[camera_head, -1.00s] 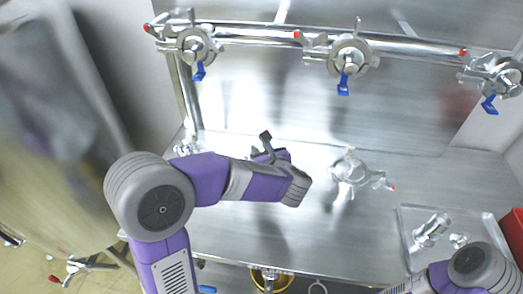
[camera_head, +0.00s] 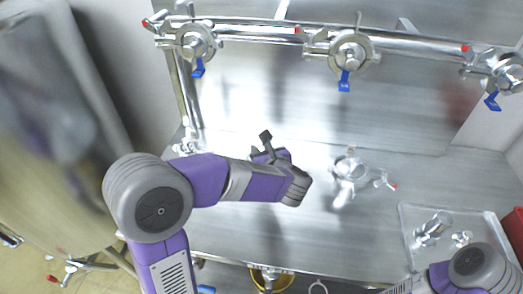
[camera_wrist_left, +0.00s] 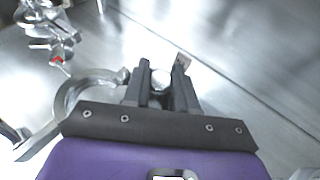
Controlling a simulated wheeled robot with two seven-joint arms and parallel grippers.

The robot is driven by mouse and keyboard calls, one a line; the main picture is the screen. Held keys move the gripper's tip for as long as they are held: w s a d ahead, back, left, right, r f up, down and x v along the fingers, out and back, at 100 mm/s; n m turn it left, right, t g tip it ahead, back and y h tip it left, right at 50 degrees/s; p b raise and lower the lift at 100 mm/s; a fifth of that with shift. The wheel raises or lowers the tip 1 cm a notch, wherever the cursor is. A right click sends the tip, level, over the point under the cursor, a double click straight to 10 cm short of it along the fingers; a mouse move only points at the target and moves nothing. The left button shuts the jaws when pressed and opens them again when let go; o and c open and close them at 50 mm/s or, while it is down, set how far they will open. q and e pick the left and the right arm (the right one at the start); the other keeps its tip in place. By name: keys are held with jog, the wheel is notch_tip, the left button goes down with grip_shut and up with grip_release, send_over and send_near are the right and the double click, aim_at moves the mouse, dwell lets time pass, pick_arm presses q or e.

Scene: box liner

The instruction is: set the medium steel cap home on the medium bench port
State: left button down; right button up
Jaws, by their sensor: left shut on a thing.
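My left gripper (camera_head: 265,141) is over the middle-left of the steel bench. In the left wrist view, its dark fingers (camera_wrist_left: 160,92) are shut on a small, shiny, rounded steel part, which I take to be the medium cap (camera_wrist_left: 160,78). Most of the part is hidden between the fingers. An open-looking steel ring clamp (camera_wrist_left: 78,92) lies left of the fingers, partly hidden by my gripper body. I cannot tell whether it surrounds the medium port. A bench fitting with a red-tipped clamp (camera_head: 350,172) stands right of my left gripper in the head view. My right gripper is out of view.
A horizontal pipe (camera_head: 265,32) with several clamped, blue-handled fittings runs along the back wall. More fittings (camera_head: 187,147) stand at the bench's left end. A shallow tray (camera_head: 405,217) with steel parts is at right, near a red box (camera_head: 513,228).

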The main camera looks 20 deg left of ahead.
pick_arm(q)
jog(key=c, duration=0.8)
grip_release()
